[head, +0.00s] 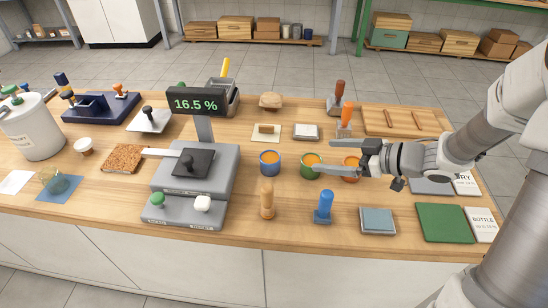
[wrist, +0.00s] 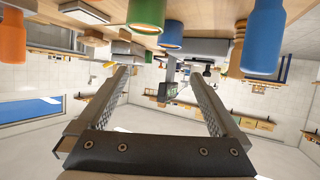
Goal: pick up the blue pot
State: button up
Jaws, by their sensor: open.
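The blue pot (head: 269,162) stands upright on the wooden table, just right of the grey display machine, with orange contents. It also shows in the wrist view (wrist: 171,38), upside down at the top, partly behind the green pot (wrist: 146,15). My gripper (head: 322,156) is open and empty, to the right of the blue pot and apart from it. Its fingers point left, near the green pot (head: 307,172) and the orange pot (head: 351,162).
The grey machine (head: 185,188) with a "16.5 %" display (head: 195,104) stands left of the blue pot. A wooden peg-shaped object (head: 267,199) and a blue-topped one (head: 324,207) stand in front. A small white-framed tile (head: 306,132) lies behind the pots.

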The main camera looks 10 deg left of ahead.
jog(key=f, duration=0.1)
jog(key=b, duration=0.4)
send_near(269, 158)
jog(key=shift+g+y, duration=0.4)
jog(key=x, duration=0.4)
jog(key=shift+w+a+f, duration=0.2)
jog(key=shift+f, duration=0.15)
jog(key=x, duration=0.1)
jog(key=b+x, duration=0.1)
jog(key=x, duration=0.1)
jog(key=b+x, duration=0.1)
jog(key=x, duration=0.1)
jog(key=shift+w+f, duration=0.15)
jog(key=shift+w, duration=0.15)
jog(key=shift+d, duration=0.1)
jog(key=c, duration=1.5)
